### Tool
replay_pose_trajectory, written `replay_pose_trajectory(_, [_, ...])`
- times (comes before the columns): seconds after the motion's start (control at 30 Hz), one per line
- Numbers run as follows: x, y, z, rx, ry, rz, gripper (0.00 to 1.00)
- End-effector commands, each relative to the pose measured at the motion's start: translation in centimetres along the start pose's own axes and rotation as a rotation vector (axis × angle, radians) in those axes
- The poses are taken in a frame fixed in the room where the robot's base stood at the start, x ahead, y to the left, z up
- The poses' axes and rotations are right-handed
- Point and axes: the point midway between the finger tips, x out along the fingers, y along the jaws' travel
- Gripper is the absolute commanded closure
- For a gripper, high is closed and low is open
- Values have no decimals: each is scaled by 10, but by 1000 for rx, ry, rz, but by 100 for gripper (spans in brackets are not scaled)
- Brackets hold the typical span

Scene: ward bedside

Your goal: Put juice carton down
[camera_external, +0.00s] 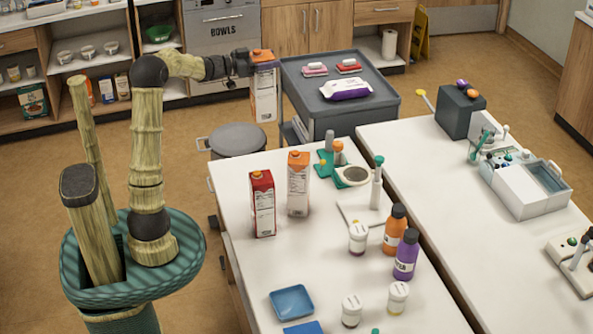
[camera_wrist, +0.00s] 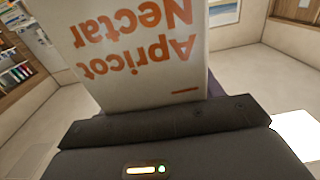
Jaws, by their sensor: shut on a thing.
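My gripper (camera_external: 243,64) is shut on an orange-topped juice carton (camera_external: 263,95). It holds the carton upright in the air, near the left end of the grey cart (camera_external: 340,112) in the external view. The carton fills the upper wrist view (camera_wrist: 140,50), where its label reads "Apricot Nectar" upside down. The fingertips are mostly hidden there behind the dark gripper body (camera_wrist: 165,125). Two other cartons stand on the white table: a red-topped one (camera_external: 262,205) and an orange-topped one (camera_external: 298,185).
The cart top holds a purple-and-white pack (camera_external: 346,89) and small red and pink items (camera_external: 349,66). Bottles, jars and a blue tray (camera_external: 291,302) occupy the white table (camera_external: 330,250). Shelves and cabinets (camera_external: 305,25) line the back.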

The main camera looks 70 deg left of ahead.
Motion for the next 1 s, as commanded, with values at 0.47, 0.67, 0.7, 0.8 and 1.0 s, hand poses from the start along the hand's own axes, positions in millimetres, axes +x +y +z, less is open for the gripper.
replay_pose_trajectory(0.47, [57,111,-16,2,5,-1,100])
replay_pose_trajectory(0.67, [72,174,-10,0,4,-2,100])
replay_pose_trajectory(0.7, [74,185,-9,1,4,-3,100])
replay_pose_trajectory(0.8, [76,209,-4,0,5,0,100])
replay_pose_trajectory(1.0, [76,246,4,1,5,5,100])
